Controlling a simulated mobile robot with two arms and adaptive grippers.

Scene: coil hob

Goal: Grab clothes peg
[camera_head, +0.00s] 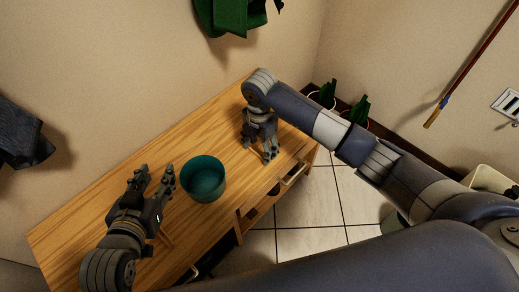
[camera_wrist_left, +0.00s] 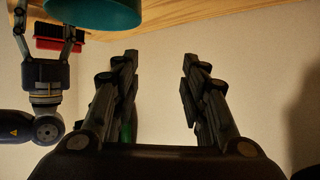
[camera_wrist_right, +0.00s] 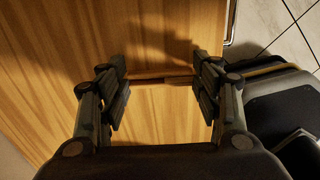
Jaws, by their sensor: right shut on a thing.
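The clothes peg (camera_wrist_right: 178,80) shows in the right wrist view as a small thin brown wooden piece between the fingers of my right gripper (camera_wrist_right: 164,88). The fingers are well apart but close on the peg's ends, just above the wooden table. In the head view my right gripper (camera_head: 261,150) points down over the table's right part; the peg there is mostly hidden and too small to make out clearly. My left gripper (camera_head: 154,177) is open and empty above the table's left part; its spread fingers also show in the left wrist view (camera_wrist_left: 160,62).
A teal bucket (camera_head: 204,181) stands on the wooden table (camera_head: 215,135) between my grippers. A drawer front with a handle (camera_head: 294,173) lies along the table's near edge. A red-and-black item (camera_wrist_left: 60,38) shows beside my right gripper in the left wrist view. Potted plants (camera_head: 355,110) stand behind.

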